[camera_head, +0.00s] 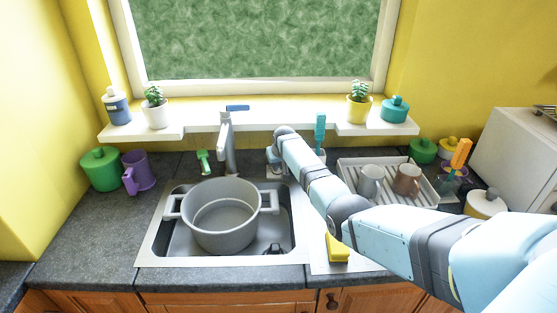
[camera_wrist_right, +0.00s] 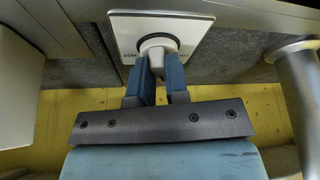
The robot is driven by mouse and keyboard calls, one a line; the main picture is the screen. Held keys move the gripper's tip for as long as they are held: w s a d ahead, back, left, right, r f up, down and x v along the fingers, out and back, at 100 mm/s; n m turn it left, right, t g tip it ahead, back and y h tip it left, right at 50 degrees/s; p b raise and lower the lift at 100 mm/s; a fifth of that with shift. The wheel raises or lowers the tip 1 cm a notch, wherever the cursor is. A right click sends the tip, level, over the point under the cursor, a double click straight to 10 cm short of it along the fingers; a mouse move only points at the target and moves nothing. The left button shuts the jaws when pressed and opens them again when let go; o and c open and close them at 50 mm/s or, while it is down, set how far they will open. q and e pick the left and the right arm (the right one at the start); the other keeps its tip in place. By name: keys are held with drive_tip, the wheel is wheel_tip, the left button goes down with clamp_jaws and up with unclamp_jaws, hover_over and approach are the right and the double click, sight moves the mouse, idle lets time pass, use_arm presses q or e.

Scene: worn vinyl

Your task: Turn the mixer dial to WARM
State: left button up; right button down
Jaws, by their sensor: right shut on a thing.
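The mixer dial (camera_wrist_right: 158,44) is a pale round knob with a lever on a white square plate (camera_wrist_right: 192,24) in the right wrist view. My right gripper (camera_wrist_right: 157,66) is shut on the dial's lever, one blue finger on each side. In the head view my right gripper (camera_head: 278,165) is behind the sink, right of the tap (camera_head: 227,145), and my arm and hand mostly hide the dial. My left gripper is not in view.
A grey pot (camera_head: 222,236) stands in the sink (camera_head: 160,240). A drying rack (camera_head: 424,172) with mugs is on the right, and a teal-handled brush (camera_head: 320,130) stands behind my arm. A purple mug (camera_head: 140,172) is at left. Left counter is clear in front.

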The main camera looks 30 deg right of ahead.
drive_tip(key=m, duration=0.2)
drive_tip(key=shift+a+m+h, duration=0.15)
drive_tip(key=shift+m+h, duration=0.15)
drive_tip(key=shift+h, duration=0.1)
drive_tip(key=shift+m+g+p, duration=0.3)
drive_tip(key=shift+f, duration=0.1)
drive_tip(key=c, duration=1.1)
unclamp_jaws()
drive_tip(key=shift+w, duration=0.1)
drive_tip(key=shift+r, duration=0.35)
drive_tip(key=v, duration=1.3)
drive_tip(key=shift+a+p, duration=0.25)
drive_tip(key=shift+p, duration=0.05)
